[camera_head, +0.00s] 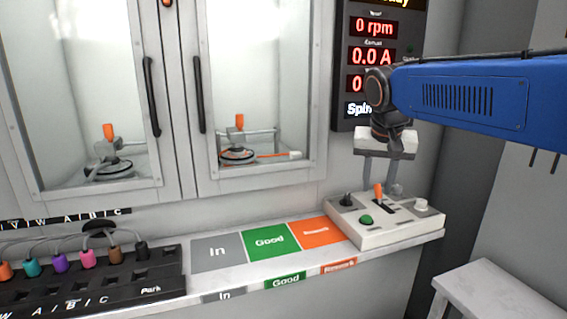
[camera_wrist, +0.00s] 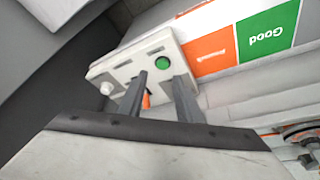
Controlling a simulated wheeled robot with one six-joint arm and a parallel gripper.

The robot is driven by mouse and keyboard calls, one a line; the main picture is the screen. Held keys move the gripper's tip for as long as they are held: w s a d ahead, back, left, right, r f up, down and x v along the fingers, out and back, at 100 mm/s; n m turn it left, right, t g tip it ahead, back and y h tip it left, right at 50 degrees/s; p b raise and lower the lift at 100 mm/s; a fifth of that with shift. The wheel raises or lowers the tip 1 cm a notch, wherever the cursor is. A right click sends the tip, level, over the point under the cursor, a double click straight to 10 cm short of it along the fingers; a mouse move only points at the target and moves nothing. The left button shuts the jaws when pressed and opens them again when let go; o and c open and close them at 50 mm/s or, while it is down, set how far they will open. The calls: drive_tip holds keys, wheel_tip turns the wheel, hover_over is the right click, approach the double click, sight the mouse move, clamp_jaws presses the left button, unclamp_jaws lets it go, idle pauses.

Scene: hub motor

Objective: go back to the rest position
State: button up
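My gripper (camera_head: 381,184) hangs from the blue arm above the white control box (camera_head: 408,232) at the right end of the shelf. Its two grey fingers point down and stand apart with nothing clamped between them. The box's orange lever (camera_head: 379,190) shows between the fingertips. In the wrist view the gripper (camera_wrist: 160,82) is also open, with the orange lever (camera_wrist: 147,101) partly hidden by a finger. I cannot tell whether the fingertips are around the lever or just above it.
The box carries a green button (camera_head: 366,220), a black knob (camera_head: 346,199) and a white knob (camera_head: 421,204). Grey, green and orange pads (camera_head: 316,232) lie left of it. A display (camera_head: 373,55) hangs behind my arm.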

drive_tip(key=s+d+f+n, duration=0.1)
drive_tip(key=s+d+f, duration=0.1)
drive_tip(key=s+f, duration=0.7)
drive_tip(key=s+d+f+n+y, duration=0.1)
drive_tip(key=s+d+f+n, duration=0.1)
drive_tip(key=s+f, duration=0.8)
drive_tip(key=s+d, duration=0.1)
drive_tip(key=s, duration=0.5)
drive_tip(key=shift+s+f+n+t, duration=0.25)
drive_tip(key=shift+n+t, duration=0.05)
drive_tip(key=shift+t, duration=0.1)
